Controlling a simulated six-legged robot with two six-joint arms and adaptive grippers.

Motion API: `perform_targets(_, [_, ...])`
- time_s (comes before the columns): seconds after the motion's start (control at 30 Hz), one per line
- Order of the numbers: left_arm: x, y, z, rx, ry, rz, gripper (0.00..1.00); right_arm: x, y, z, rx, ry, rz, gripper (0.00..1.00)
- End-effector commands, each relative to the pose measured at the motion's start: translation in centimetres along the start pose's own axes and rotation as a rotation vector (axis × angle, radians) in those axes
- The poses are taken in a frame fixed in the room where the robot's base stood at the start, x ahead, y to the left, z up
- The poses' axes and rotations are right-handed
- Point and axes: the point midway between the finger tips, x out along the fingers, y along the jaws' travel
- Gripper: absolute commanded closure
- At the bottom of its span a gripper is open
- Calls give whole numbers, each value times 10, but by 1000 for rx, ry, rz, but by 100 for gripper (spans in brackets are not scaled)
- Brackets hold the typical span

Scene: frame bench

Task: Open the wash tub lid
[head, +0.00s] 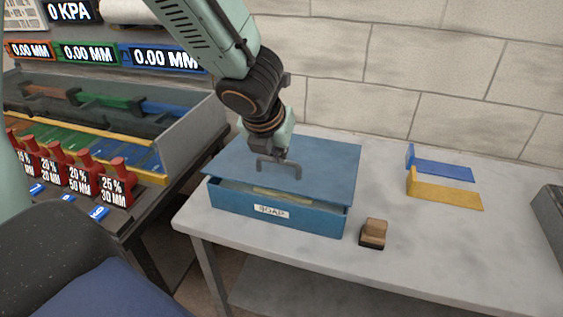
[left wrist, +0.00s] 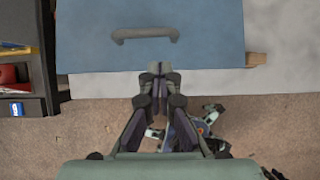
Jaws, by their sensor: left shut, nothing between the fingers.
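The wash tub (head: 240,207) is a low blue box with a SOAP label on its front, on the grey bench. Its flat blue lid (head: 325,160) lies over it, with a gap along the front showing a pale inside. A grey bar handle (head: 279,166) stands on the lid. The lid (left wrist: 210,40) and handle (left wrist: 145,34) also show in the left wrist view. My left gripper (head: 264,148) is shut and empty, close to the handle; in the left wrist view its fingertips (left wrist: 160,68) overlap the lid's edge, apart from the handle. My right gripper is out of view.
A small brown block with a dark base (head: 373,233) stands right of the tub. Blue (head: 445,171) and yellow (head: 447,194) brackets lie farther right. A grey bin of coloured parts (head: 185,140) and red weights (head: 116,185) stand left.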

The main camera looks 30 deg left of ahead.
Motion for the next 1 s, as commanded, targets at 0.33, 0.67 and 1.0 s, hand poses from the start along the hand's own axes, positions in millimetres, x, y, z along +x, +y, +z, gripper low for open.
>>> perform_targets(0.33, [65,0,-3,-3,2,2,100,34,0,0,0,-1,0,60])
perform_targets(0.67, [84,-2,-2,-3,-1,2,100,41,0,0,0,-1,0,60])
perform_targets(1.0, [83,-2,-2,-3,-2,2,100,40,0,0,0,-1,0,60])
